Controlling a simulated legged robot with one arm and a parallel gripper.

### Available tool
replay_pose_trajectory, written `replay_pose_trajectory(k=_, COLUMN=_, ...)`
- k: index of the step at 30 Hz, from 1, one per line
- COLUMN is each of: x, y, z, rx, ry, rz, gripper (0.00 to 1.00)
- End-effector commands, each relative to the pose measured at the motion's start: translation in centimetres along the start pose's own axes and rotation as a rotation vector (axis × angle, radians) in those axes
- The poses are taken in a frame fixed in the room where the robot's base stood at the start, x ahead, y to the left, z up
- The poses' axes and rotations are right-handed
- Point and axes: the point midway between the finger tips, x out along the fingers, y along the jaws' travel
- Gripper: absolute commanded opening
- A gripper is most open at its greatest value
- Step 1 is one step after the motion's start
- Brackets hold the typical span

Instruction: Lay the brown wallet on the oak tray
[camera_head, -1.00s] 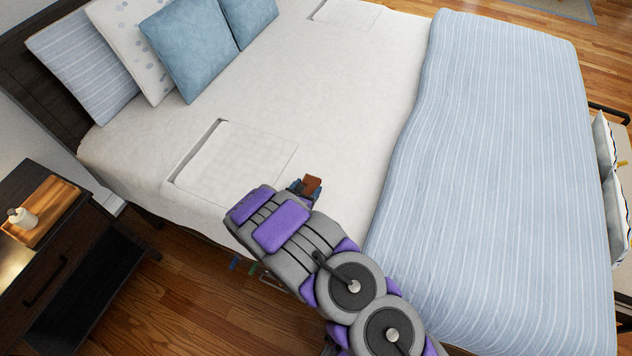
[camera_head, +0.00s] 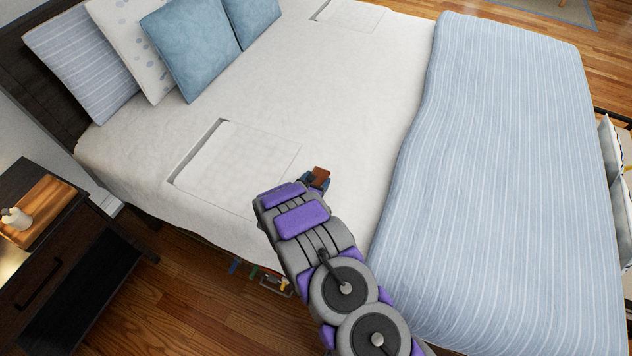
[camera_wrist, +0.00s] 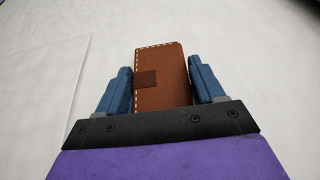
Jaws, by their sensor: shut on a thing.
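The brown wallet (camera_wrist: 162,75), with pale stitching and a darker clasp tab, is held between the two blue fingers of my gripper (camera_wrist: 160,82) in the wrist view. In the head view the wallet (camera_head: 321,174) shows small at the end of my arm, over the white bed sheet. My gripper (camera_head: 316,180) is shut on it; the gap between wallet and sheet is hard to judge. The oak tray (camera_head: 50,196) lies on the dark nightstand at the left, well apart from my gripper.
A white bottle (camera_head: 15,218) stands on the tray. The dark nightstand (camera_head: 62,243) is separated from the bed (camera_head: 330,90) by a strip of wooden floor (camera_head: 180,290). Pillows (camera_head: 180,50) lie at the headboard, and a striped blue blanket (camera_head: 500,140) covers the bed's right side.

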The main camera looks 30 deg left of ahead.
Motion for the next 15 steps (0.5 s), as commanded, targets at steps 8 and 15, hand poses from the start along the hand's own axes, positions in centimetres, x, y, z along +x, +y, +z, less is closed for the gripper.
replay_pose_trajectory(k=8, x=-0.19, y=-0.38, z=0.01, rx=0.001, ry=0.005, rz=0.002, gripper=0.84)
replay_pose_trajectory(k=15, x=-0.1, y=-0.1, z=-0.1, rx=-0.002, ry=0.004, rz=0.001, gripper=0.93)
